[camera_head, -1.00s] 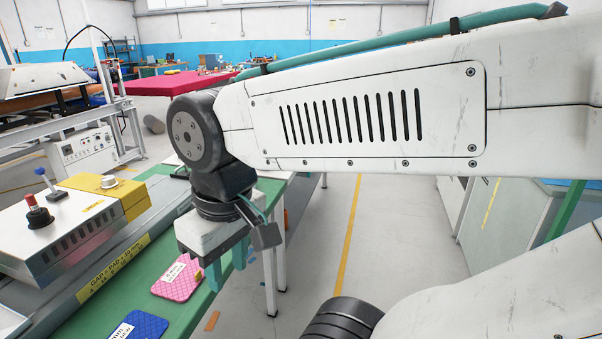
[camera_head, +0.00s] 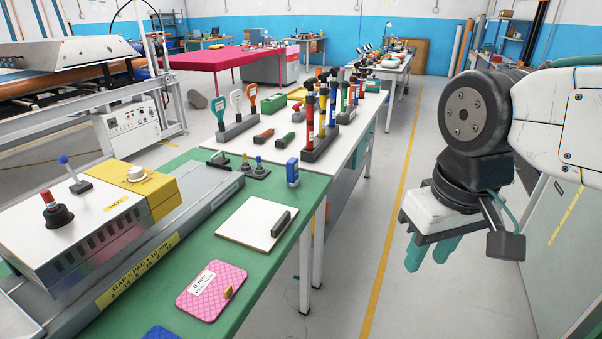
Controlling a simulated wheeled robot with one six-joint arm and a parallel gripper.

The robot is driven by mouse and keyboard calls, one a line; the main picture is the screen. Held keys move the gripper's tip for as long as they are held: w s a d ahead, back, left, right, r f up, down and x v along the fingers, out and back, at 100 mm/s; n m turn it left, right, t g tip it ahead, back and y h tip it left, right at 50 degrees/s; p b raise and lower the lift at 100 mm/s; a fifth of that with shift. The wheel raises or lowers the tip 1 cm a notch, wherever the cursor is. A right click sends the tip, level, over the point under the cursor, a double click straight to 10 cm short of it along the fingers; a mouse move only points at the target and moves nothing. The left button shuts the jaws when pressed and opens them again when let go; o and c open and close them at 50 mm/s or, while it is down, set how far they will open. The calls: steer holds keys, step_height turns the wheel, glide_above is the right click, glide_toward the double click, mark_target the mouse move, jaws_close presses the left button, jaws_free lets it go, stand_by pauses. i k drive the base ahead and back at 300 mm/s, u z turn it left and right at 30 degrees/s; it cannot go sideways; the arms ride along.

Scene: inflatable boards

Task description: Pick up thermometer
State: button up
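A small upright blue device with a pale face (camera_head: 292,172) stands near the right edge of the green table (camera_head: 262,268). It may be the thermometer, but it is too small to read. My gripper (camera_head: 430,256) hangs over the floor aisle, to the right of the table and apart from everything. Its two teal fingers point down with a gap between them, and nothing shows in it.
A white board with a dark handle (camera_head: 257,223), a pink pad (camera_head: 211,290) and a grey-yellow heater box (camera_head: 85,240) are on the green table. Behind, a white table (camera_head: 262,148) holds racks of colourful tools (camera_head: 320,125). The aisle floor is clear.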

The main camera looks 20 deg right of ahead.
mark_target(292, 164)
steer(key=u, duration=0.15)
steer(key=k, duration=0.35)
steer(key=z, duration=1.55)
steer(key=i, duration=0.7)
steer(key=u, duration=0.85)
steer(key=i, duration=0.7)
steer(key=u, duration=0.75)
steer(key=i, duration=0.55)
steer(key=z, duration=0.05)
